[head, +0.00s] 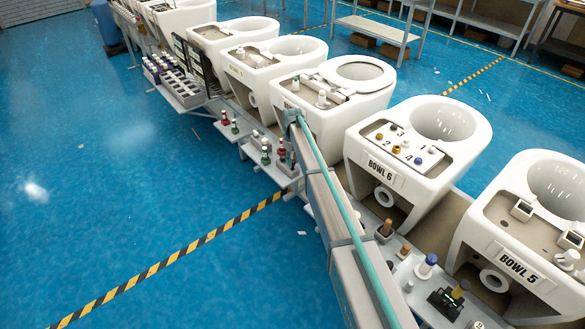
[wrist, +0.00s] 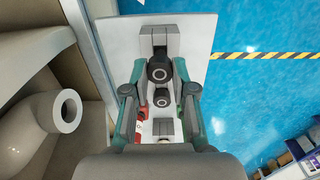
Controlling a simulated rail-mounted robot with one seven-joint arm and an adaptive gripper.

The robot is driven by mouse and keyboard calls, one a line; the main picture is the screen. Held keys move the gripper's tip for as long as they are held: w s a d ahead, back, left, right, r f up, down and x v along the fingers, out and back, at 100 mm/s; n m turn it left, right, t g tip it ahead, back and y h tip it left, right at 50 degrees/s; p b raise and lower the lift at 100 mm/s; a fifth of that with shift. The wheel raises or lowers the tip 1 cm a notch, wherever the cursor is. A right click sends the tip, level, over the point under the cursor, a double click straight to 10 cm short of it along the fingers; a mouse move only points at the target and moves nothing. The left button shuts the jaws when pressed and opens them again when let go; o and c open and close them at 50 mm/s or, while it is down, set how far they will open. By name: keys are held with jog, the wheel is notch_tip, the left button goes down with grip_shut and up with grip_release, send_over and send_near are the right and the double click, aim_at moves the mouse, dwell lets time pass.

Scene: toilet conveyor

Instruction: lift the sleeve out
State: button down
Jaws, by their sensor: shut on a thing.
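In the wrist view my gripper (wrist: 161,76) has its two grey and teal fingers on either side of a dark round piece (wrist: 160,71), which I take to be the sleeve. It is shut on this piece. The piece stands over a grey block on a pale plate (wrist: 198,35). A second dark round piece (wrist: 163,94) sits just below it in the picture. I cannot tell whether the sleeve is clear of its seat. In the head view my arm covers the gripper and the held piece.
Red (wrist: 142,113) and green parts lie close by the fingers. A white bowl with a round pipe (wrist: 67,110) stands at the left. In the head view, bowl 6 (head: 385,172) and bowl 5 (head: 515,268) stand right of my arm. Blue floor is open at left.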

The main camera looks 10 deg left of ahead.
aim_at(293, 161)
jog(key=shift+r+p, duration=0.45)
jog(key=shift+r, duration=1.05)
